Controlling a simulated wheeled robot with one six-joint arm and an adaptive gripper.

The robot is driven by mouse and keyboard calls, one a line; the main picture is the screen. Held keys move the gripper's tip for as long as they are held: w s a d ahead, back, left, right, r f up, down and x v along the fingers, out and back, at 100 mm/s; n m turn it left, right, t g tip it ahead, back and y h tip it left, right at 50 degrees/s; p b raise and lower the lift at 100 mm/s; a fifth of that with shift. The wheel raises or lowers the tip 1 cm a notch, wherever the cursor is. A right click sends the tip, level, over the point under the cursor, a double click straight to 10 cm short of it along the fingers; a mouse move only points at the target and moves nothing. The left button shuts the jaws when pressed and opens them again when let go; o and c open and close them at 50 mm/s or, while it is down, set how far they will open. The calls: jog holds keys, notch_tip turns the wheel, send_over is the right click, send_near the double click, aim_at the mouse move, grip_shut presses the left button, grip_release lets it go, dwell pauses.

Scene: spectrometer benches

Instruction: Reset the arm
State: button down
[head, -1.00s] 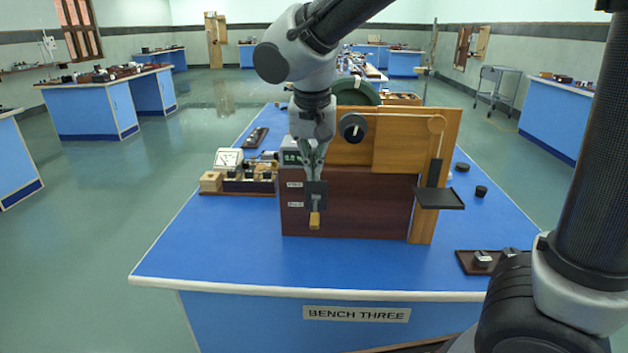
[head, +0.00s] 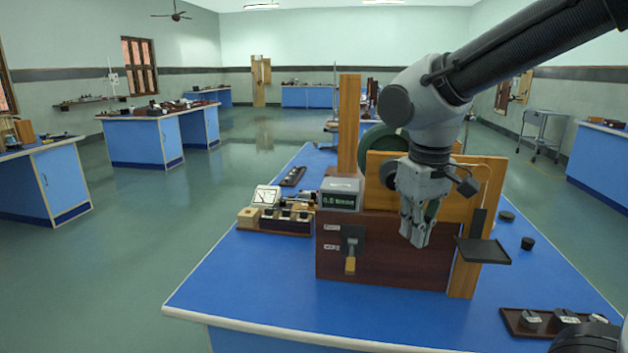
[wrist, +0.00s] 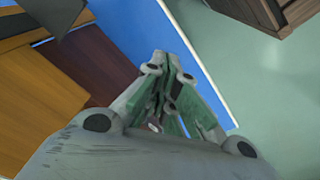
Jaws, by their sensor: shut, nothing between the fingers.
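My gripper (head: 413,240) hangs from my arm in front of the right part of the wooden apparatus (head: 385,275) on the blue bench. Its fingers are shut with nothing between them, and they point down. In the wrist view the closed green-and-grey fingertips (wrist: 170,62) show against the blue bench edge. A lever with a yellow handle (head: 350,264) on the apparatus's dark front is to the left of my gripper and apart from it. My gripper hides part of the apparatus and its green wheel (head: 378,140).
A digital readout (head: 340,199) stands at the apparatus's left. A dark shelf plate (head: 484,250) juts out at the right. A meter with small blocks (head: 275,210) is at the left. A tray of weights (head: 550,322) lies front right. The bench's left front (head: 250,280) is clear.

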jog(key=s+d+r+m+t, duration=0.1)
jog(key=s+d+m, duration=0.1)
jog(key=s+d, duration=0.3)
jog(key=s+d+r+m+t, duration=0.2)
jog(key=s+d+m, duration=0.1)
jog(key=d, duration=0.9)
jog(key=shift+s+d+r, duration=0.2)
jog(key=shift+s+d, duration=0.15)
jog(key=shift+s, duration=0.55)
